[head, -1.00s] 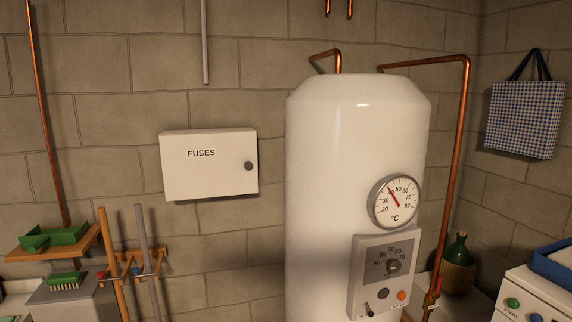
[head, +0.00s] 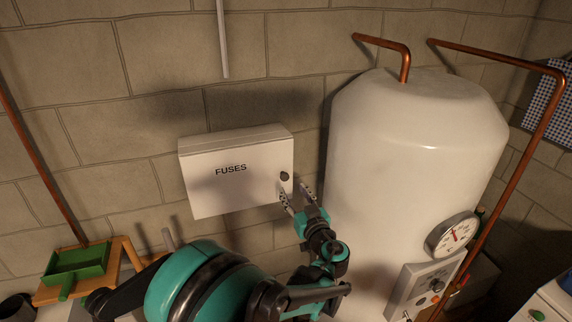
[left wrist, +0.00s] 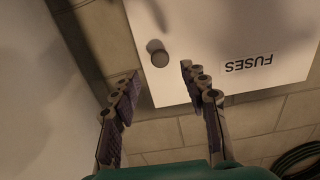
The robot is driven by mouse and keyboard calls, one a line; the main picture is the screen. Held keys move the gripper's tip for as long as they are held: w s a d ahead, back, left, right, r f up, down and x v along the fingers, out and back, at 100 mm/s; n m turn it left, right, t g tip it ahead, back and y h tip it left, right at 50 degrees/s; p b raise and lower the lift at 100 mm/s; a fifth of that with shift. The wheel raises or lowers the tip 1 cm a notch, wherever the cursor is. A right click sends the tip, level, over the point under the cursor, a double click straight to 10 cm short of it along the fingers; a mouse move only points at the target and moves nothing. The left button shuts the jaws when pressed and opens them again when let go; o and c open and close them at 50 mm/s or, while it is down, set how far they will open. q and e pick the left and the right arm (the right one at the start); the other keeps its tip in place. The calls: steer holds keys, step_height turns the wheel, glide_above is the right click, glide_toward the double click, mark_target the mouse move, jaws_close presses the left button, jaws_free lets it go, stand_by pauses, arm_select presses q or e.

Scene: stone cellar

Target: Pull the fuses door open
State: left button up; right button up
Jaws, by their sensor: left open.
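The white fuses door (head: 225,187) is the front of a wall box labelled FUSES, and it looks shut. Its dark round knob (head: 285,176) is near the right edge. My left gripper (head: 295,191) is open just below and in front of the knob, with its fingers pointing up toward it. In the left wrist view, the knob (left wrist: 159,54) lies beyond the fingertips, roughly between their lines, and nothing is between the open fingers (left wrist: 160,72). The door (left wrist: 225,35) shows there with its label upside down. My right gripper is not in view.
A large white boiler (head: 415,150) stands close to the right of the box, with copper pipes and a round gauge (head: 452,235). A green tray (head: 77,262) sits on a wooden shelf at lower left. The wall around the box is mostly clear.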

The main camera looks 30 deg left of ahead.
mark_target(285, 177)
arm_select(q)
steer(key=x, duration=0.7)
steer(key=shift+w+r, duration=0.15)
steer(key=shift+r, duration=0.15)
jaws_close()
